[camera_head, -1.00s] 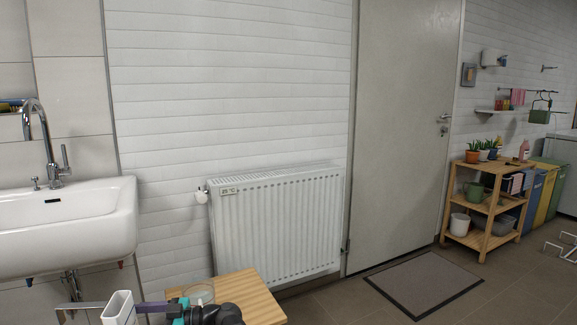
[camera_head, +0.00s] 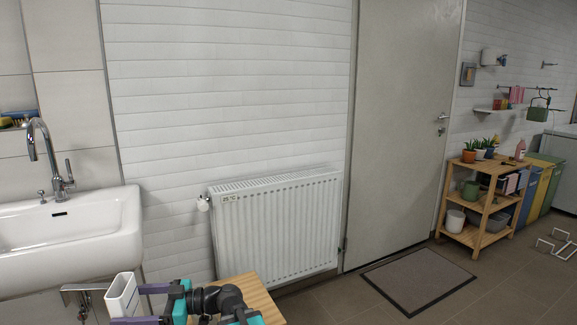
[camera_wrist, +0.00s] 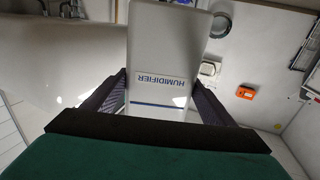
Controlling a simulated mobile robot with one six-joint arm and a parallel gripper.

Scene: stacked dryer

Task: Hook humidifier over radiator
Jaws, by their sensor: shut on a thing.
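The humidifier (camera_head: 123,295) is a white, open-topped, narrow container, low in the head view in front of the sink. In the wrist view the humidifier (camera_wrist: 165,50) shows its label and a blue stripe, with a jaw on each side. My gripper (camera_head: 130,317) is shut on it and holds it up, roughly upright. The white radiator (camera_head: 280,228) stands against the tiled wall, to the right of the humidifier and farther back. The humidifier is apart from it. Its hook cannot be made out.
A white sink (camera_head: 65,235) with a chrome tap is at the left, close behind the humidifier. A wooden stool or table top (camera_head: 262,300) stands in front of the radiator, partly hidden by my arm. A door mat (camera_head: 418,280) and wooden shelf (camera_head: 480,200) are at the right.

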